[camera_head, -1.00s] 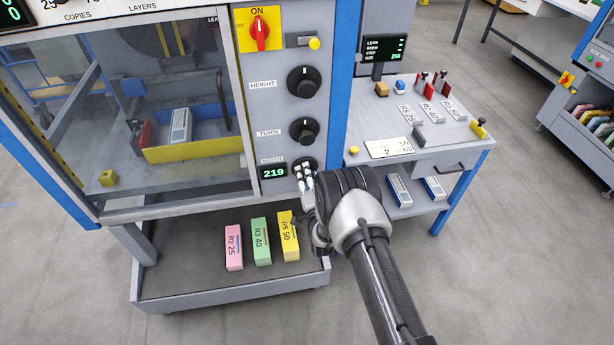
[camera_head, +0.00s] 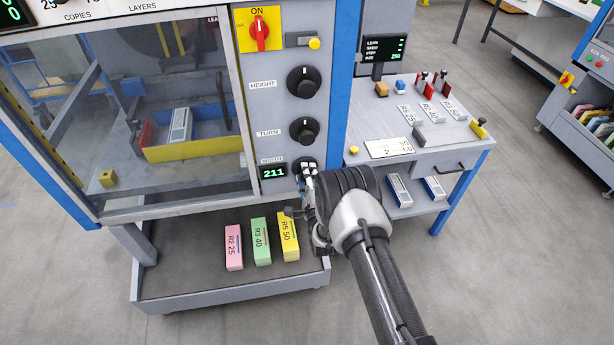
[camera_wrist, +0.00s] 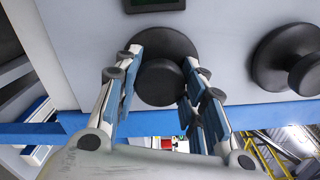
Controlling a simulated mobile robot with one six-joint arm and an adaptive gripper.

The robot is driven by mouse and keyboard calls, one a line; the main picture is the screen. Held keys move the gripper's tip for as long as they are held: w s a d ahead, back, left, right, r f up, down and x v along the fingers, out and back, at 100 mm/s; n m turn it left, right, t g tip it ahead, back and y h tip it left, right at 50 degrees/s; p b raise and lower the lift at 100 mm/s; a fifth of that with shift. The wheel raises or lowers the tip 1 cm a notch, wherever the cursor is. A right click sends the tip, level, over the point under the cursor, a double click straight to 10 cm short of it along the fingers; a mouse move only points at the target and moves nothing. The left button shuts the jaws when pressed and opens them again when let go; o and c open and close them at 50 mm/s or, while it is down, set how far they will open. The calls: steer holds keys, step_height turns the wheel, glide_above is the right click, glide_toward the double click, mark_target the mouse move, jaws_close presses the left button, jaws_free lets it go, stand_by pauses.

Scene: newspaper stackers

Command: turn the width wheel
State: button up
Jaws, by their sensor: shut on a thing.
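The width wheel is a black round knob at the bottom of the column of knobs on the grey panel. In the head view the width wheel (camera_head: 306,164) is mostly hidden behind my gripper (camera_head: 309,172). In the wrist view the width wheel (camera_wrist: 165,72) shows with its hub between the two fingers of my gripper (camera_wrist: 163,82). The fingers are shut on the hub, one on each side. The width display (camera_head: 273,171) left of the wheel reads 211 in green.
The turn knob (camera_head: 304,130) and height knob (camera_head: 304,82) sit above the wheel. Below left is a tray (camera_head: 215,296) with pink, green and yellow blocks. A side table (camera_head: 455,158) stands right of my arm. Grey floor is clear in front.

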steer(key=shift+m, duration=0.3)
steer(key=o, duration=1.1)
steer(key=v, duration=1.2)
steer(key=shift+s, duration=0.1)
steer(key=shift+r, duration=0.15)
